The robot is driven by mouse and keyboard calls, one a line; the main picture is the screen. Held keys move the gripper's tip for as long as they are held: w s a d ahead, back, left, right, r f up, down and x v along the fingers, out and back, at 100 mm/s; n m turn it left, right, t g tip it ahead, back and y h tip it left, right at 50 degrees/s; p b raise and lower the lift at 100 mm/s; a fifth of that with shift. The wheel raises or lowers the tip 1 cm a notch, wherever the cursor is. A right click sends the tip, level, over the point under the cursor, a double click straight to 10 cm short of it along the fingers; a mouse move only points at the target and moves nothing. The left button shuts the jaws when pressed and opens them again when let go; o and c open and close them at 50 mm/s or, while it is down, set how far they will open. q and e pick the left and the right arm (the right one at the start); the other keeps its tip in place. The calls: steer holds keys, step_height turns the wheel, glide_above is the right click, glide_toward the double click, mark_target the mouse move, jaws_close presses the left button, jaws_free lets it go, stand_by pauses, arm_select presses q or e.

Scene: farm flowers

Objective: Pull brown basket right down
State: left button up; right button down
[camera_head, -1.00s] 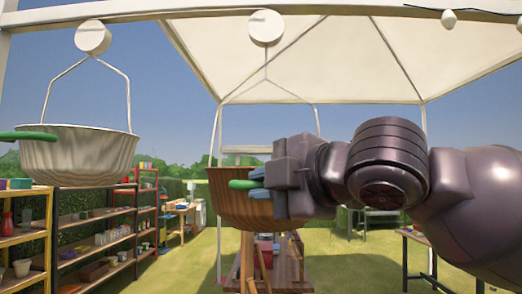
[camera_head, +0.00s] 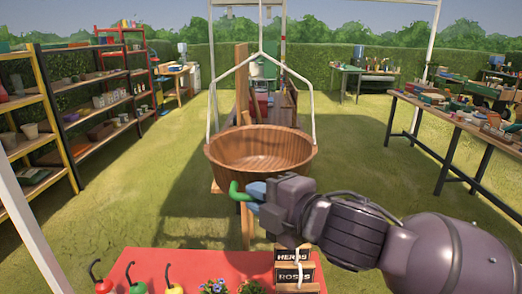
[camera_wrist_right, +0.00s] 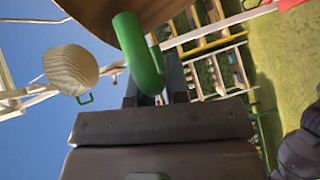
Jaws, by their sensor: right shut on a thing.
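The brown basket (camera_head: 262,152) hangs from a white wire hanger in the middle of the head view, its open top showing. A green handle (camera_head: 238,191) sticks out below its front left side. My right gripper (camera_head: 256,194) is shut on this green handle, just under the basket. In the right wrist view the green handle (camera_wrist_right: 138,52) stands between the fingers, with the brown basket (camera_wrist_right: 130,10) above it. A second, pale basket (camera_wrist_right: 71,70) with a green handle hangs apart in the wrist view. My left gripper is not in view.
Shelves (camera_head: 90,90) line the left, and a long table (camera_head: 460,125) stands at the right. Grass lies between.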

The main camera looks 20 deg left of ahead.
step_height(320, 180, down, 8)
steer(key=b, duration=0.1)
steer(key=shift+f, duration=0.25)
steer(key=shift+f, duration=0.1)
steer(key=c, duration=1.1)
jaws_free()
steer(key=shift+r, duration=0.2)
steer(key=shift+d, duration=0.15)
steer(key=p+v, duration=0.1)
steer(key=v, duration=0.9)
steer(key=shift+s+d, duration=0.25)
